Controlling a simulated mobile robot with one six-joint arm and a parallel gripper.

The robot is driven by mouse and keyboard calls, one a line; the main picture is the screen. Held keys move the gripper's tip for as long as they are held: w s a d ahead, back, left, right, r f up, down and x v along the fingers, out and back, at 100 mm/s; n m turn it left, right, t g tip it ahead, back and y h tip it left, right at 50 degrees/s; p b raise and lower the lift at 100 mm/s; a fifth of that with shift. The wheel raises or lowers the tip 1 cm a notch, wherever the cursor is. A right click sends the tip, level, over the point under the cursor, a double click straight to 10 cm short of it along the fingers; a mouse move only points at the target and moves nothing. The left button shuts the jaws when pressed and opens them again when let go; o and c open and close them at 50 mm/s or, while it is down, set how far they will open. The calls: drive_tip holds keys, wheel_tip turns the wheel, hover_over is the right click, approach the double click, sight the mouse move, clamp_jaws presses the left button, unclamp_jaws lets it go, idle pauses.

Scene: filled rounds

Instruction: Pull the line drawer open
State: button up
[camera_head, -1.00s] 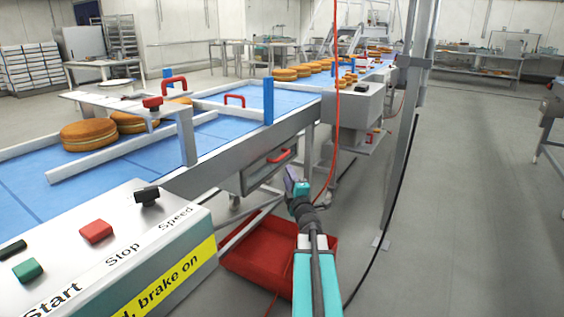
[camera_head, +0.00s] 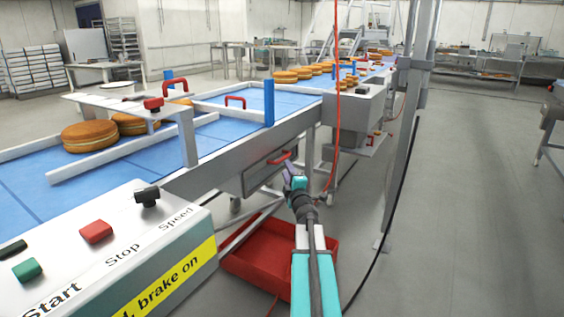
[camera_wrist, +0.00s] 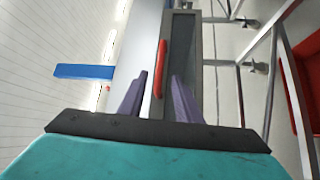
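The line drawer (camera_head: 262,172) is a grey metal box front under the side of the conveyor and looks shut. Its red bar handle (camera_head: 280,157) sits near the top of the front. My gripper (camera_head: 288,168) is just below and in front of the handle in the head view. In the wrist view, the purple fingers of my gripper (camera_wrist: 160,84) are apart, and the red handle (camera_wrist: 160,68) lies lengthwise in the gap between them. The near end of the handle overlaps the fingertips in the picture; I see no contact. The drawer (camera_wrist: 185,35) shows behind the handle.
A red crate (camera_head: 262,262) stands on the floor below the drawer. A grey post (camera_head: 402,130) and a hanging red cable (camera_head: 337,90) are right of my arm. The control box (camera_head: 120,235) is at lower left. Open floor (camera_head: 480,200) lies at right.

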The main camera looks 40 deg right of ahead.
sight(282, 158)
drive_tip(key=shift+b+x, duration=0.45)
drive_tip(key=shift+x, duration=4.05)
